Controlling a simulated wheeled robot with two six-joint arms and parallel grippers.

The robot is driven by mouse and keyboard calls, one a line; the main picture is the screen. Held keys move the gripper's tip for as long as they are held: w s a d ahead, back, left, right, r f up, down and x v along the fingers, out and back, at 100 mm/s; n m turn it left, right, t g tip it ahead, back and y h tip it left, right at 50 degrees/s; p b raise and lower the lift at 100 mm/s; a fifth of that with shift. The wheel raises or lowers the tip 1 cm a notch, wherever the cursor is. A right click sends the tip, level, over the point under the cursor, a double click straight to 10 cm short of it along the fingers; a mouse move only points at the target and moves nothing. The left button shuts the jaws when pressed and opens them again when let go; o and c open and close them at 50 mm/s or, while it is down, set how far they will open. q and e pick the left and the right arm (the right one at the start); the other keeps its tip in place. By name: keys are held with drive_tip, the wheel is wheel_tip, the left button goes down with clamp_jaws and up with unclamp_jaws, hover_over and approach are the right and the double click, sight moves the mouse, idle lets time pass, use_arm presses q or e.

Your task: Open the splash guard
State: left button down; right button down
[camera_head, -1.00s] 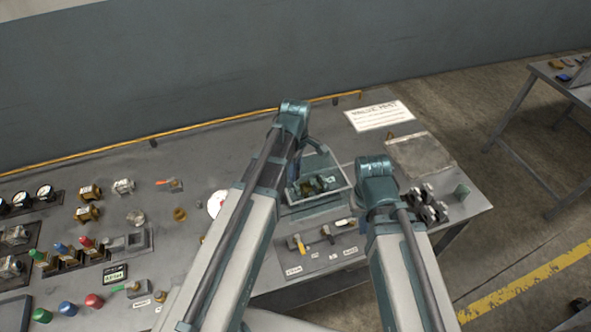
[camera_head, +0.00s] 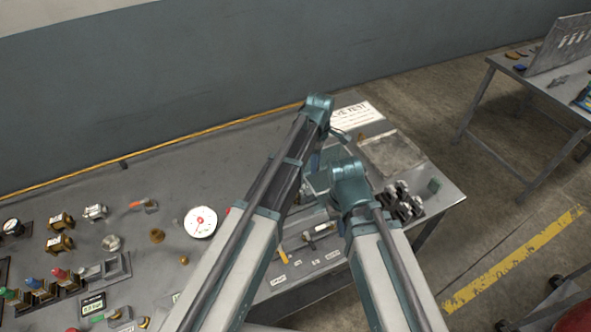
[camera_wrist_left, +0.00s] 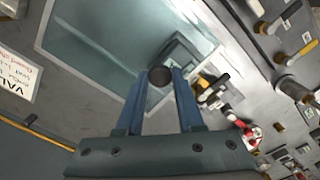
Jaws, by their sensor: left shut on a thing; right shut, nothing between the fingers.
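The splash guard, a clear panel with a pale frame (camera_wrist_left: 110,45), fills the upper left of the left wrist view. My left gripper (camera_wrist_left: 160,88) is shut on a dark round knob (camera_wrist_left: 160,76) that appears to be the guard's handle. In the head view my left arm's wrist (camera_head: 318,106) is over the back right of the bench, and its fingers are mostly hidden. My right gripper (camera_head: 345,175) is lower, close beside the left one. Its fingers are hardly visible. The arms hide most of the guard area in the head view.
A white sign (camera_head: 357,115) lies at the bench's back right, with a grey plate (camera_head: 392,153) before it. Dark valve fittings (camera_head: 402,200) stand at the right. Open floor lies beyond the right edge.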

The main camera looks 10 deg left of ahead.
sight(326, 168)
use_arm(q)
drive_tip(key=shift+w+d, duration=0.55)
drive_tip(key=shift+d, duration=0.35)
drive_tip(key=shift+w+d, duration=0.55)
drive_tip(key=shift+d, duration=0.3)
drive_tip(key=c, duration=0.5)
unclamp_jaws()
wheel_tip(326, 168, up, 14)
drive_tip(key=p, duration=1.3)
drive_tip(key=shift+f+p, duration=0.1)
drive_tip(key=shift+p, duration=0.3)
